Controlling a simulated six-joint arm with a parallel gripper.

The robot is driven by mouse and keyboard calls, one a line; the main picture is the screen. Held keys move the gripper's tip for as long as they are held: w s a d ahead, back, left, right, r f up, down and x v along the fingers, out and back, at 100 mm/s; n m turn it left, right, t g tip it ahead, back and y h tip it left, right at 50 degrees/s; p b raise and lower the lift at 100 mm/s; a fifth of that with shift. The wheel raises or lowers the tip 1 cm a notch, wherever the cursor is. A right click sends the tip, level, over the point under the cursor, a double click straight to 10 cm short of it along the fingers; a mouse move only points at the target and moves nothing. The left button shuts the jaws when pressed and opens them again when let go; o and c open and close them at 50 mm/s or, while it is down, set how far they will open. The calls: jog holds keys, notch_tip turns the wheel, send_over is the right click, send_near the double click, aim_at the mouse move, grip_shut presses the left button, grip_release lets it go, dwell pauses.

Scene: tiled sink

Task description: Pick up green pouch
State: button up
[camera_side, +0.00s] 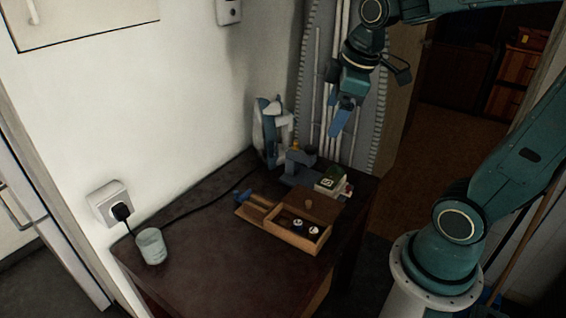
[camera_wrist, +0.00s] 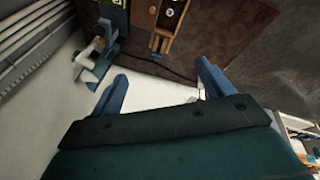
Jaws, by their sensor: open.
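A small green and white packet (camera_side: 331,180) lies at the back right of the dark table, beside the wooden box. It is the only green item I see there, and it is too small to tell surely that it is the green pouch. In the wrist view I cannot make it out clearly. My gripper (camera_side: 343,116) hangs in the air above and behind the table's back right corner, well above the packet. Its blue fingers also show in the wrist view (camera_wrist: 161,88), spread apart with nothing between them.
A wooden box (camera_side: 290,239) with small round items stands on the table (camera_side: 205,262). A white and blue device (camera_side: 271,130) stands at the back near the wall. A pale cup (camera_side: 151,246) is at the front left, near a black cable. The front of the table is clear.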

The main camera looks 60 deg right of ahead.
jog(key=w+d+f+n+g, duration=0.2)
jog(key=w+d+f+n, duration=0.45)
jog(key=d, duration=0.45)
jog(key=w+d+f+n+g, duration=0.1)
jog(key=d+f+n, duration=0.4)
jog(key=d+f, duration=0.7)
jog(key=shift+w+d+f+n+g+y, duration=0.3)
jog(key=shift+d+f+n+g+y, duration=0.1)
jog(key=shift+d, duration=0.1)
send_over(334, 175)
jog(key=shift+d+f, duration=0.15)
jog(key=shift+f, duration=4.15)
jog(key=shift+f, duration=0.1)
jog(key=shift+w+f, duration=0.1)
jog(key=shift+f, duration=2.35)
jog(key=shift+c, duration=0.2)
